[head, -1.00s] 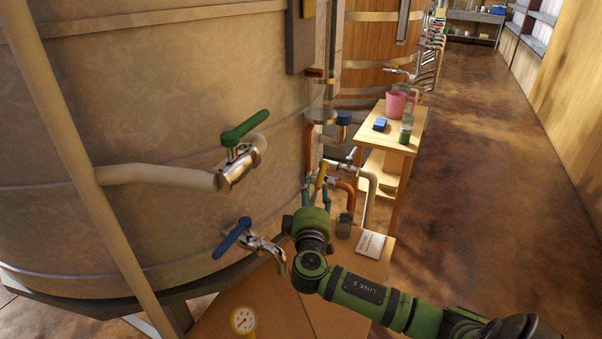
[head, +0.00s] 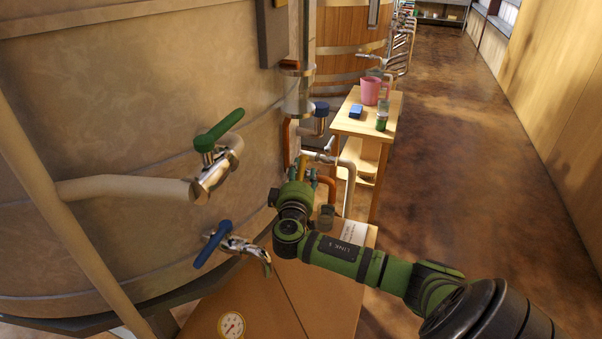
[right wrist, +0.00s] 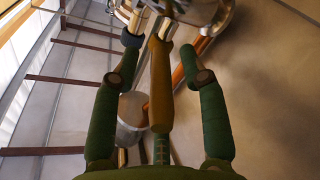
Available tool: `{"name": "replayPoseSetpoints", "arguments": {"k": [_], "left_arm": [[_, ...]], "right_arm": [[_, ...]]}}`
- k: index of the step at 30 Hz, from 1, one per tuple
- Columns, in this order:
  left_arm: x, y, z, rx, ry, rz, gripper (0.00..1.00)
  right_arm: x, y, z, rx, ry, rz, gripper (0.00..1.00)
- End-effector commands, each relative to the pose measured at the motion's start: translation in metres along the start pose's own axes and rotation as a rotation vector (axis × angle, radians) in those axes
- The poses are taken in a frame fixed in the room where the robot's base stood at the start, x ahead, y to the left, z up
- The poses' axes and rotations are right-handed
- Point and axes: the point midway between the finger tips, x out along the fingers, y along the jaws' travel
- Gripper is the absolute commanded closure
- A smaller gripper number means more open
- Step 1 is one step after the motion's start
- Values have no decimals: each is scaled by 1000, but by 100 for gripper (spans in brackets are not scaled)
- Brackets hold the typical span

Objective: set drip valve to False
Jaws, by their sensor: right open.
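A valve with a yellow-orange lever (head: 303,163) sits low on the pipework at the tank's right side. In the right wrist view the lever (right wrist: 160,80) stands lengthwise between the green fingers of my right gripper (right wrist: 160,52). The fingers are open, with a gap visible on both sides of the lever. In the head view my right gripper (head: 300,176) is small and partly hidden by its own wrist. No label shows which valve is the drip valve. My left gripper is not in view.
A green-handled valve (head: 217,138) and a blue-handled tap (head: 212,243) stick out from the large tank (head: 100,130). Another blue-handled valve (head: 321,109) is behind the gripper. A wooden table (head: 345,122) holds a pink jug (head: 370,91). Open floor (head: 460,160) lies to the right.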

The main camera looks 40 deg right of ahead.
Motion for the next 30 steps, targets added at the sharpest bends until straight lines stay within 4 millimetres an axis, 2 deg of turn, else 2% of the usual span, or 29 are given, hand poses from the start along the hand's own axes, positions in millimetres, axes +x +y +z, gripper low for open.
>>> {"name": "replayPoseSetpoints", "arguments": {"k": [4, 7, 8, 14, 24, 30], "left_arm": [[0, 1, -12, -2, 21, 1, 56], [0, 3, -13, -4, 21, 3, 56], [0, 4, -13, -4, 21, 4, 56], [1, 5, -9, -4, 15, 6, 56], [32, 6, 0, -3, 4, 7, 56], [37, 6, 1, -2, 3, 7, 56]], "right_arm": [[0, 0, 0, 0, 0, 0, 56], [0, 0, 0, 0, 0, 0, 96], [0, 0, 0, 0, 0, 0, 100], [0, -1, 0, 0, -3, 2, 100], [2, -12, -7, 8, -158, 105, 100], [2, -10, -11, -1, -206, 135, 100]]}}
